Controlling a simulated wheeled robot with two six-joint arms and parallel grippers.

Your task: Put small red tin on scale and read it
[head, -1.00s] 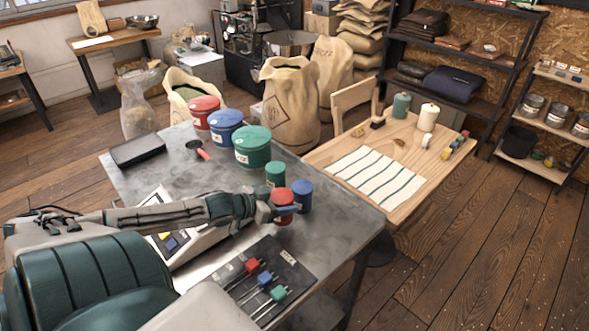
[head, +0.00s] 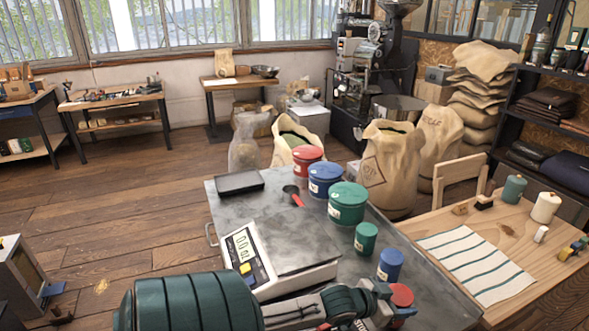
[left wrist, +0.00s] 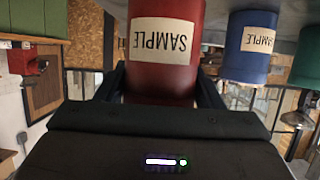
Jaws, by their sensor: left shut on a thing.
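The small red tin (head: 401,296) is at the lower right in the head view, near the front of the metal table. My left gripper (head: 386,292) is shut on it. In the left wrist view the red tin (left wrist: 163,70), with an upside-down SAMPLE label, fills the space between the fingers. Whether its base touches the table I cannot tell. The scale (head: 290,255) stands on the table left of the tin, its plate empty. Its display (head: 242,246) seems to show 0.0 oz. My right gripper is not in view.
A small blue tin (head: 390,265) and small green tin (head: 366,238) stand just behind the red one. Larger green (head: 347,205), blue (head: 325,181) and red (head: 307,161) tins line the far edge. A black tray (head: 239,183) and red-handled scoop (head: 293,196) lie behind the scale.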

